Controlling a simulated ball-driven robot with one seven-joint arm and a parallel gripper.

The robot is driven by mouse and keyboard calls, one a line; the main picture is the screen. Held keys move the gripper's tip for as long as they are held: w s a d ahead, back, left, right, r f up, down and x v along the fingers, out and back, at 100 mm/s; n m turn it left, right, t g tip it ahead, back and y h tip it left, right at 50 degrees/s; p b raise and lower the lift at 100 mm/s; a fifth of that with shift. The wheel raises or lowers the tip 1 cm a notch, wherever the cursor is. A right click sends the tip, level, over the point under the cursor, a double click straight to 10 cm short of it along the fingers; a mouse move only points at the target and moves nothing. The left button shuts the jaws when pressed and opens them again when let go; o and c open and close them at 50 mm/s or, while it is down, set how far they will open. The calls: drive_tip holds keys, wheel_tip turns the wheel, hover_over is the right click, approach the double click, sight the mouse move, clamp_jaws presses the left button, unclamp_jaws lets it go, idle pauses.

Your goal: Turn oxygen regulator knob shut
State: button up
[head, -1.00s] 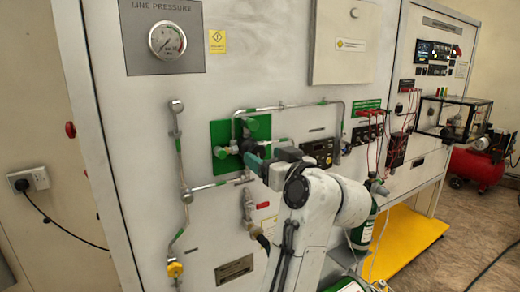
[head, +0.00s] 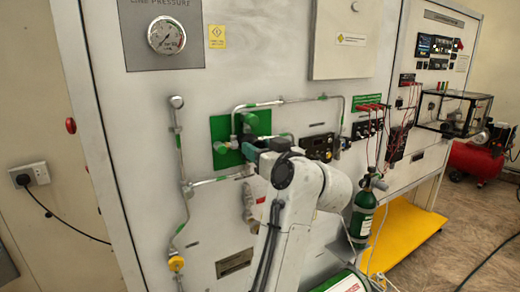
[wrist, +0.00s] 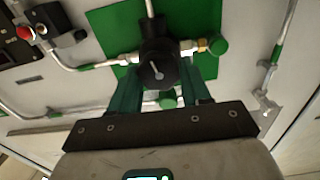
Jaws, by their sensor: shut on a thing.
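The regulator knob (wrist: 158,73) is round and black with a pale pointer mark on its face. It sits in front of a green plate (wrist: 103,27), with pipe fittings on both sides, in the wrist view. My gripper (wrist: 160,78) has its two green fingers on either side of the knob, shut on it. In the head view the green plate (head: 219,158) is on the panel left of centre. My gripper (head: 251,150) reaches it there; my own arm and hand hide most of the knob.
A pressure gauge (head: 166,36) is above left of the plate. Metal pipes (head: 180,150) run around it, with a yellow fitting (head: 176,264) low down. A green cylinder (head: 362,214) stands right of my arm, above a yellow base (head: 405,240). A red compressor (head: 475,160) is far right.

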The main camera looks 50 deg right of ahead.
drive_tip(key=c, duration=0.4)
drive_tip(key=shift+o, duration=0.2)
drive_tip(key=shift+n, duration=0.4)
drive_tip(key=shift+f+n+b, duration=0.25)
drive_tip(key=shift+n+b, duration=0.45)
drive_tip(key=shift+n, duration=4.7)
drive_tip(key=shift+f+n+b, duration=0.2)
drive_tip(key=shift+n+b, duration=0.55)
drive_tip(key=shift+n, duration=4.65)
drive_tip(key=shift+f+n+b, duration=0.25)
drive_tip(key=shift+n+b, duration=0.45)
drive_tip(key=shift+n, duration=4.7)
drive_tip(key=shift+a, duration=0.1)
